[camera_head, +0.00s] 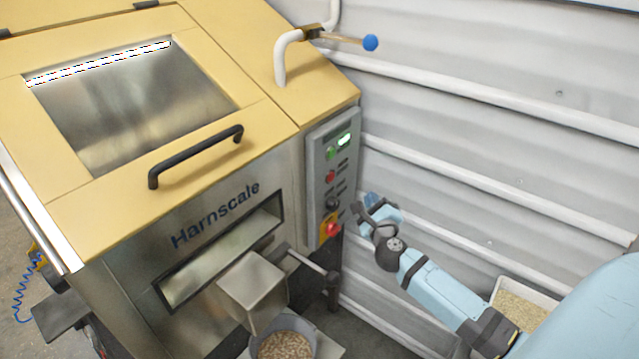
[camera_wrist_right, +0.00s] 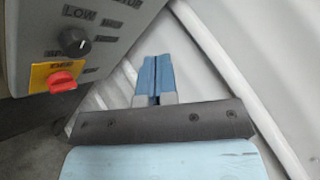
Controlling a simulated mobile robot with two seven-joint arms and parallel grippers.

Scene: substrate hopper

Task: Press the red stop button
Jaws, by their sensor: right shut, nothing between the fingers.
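The red stop button (camera_head: 333,229) sits on a yellow plate low on the grey control panel of the yellow and steel machine. In the right wrist view, the red button (camera_wrist_right: 62,81) is at the left, below a black knob (camera_wrist_right: 74,41). My right gripper (camera_head: 372,201) is to the right of the panel in the head view, apart from the button. In the wrist view its blue fingers (camera_wrist_right: 155,62) are shut together with nothing between them, pointing past the panel toward the white wall. My left gripper is not in view.
The control panel (camera_head: 316,190) also carries a smaller red button (camera_head: 330,177) and a lit green display (camera_head: 344,140). A corrugated white wall (camera_head: 480,120) stands close behind my right gripper. A metal handle (camera_head: 305,263) sticks out below the panel. A bowl of pellets (camera_head: 300,322) stands under the chute.

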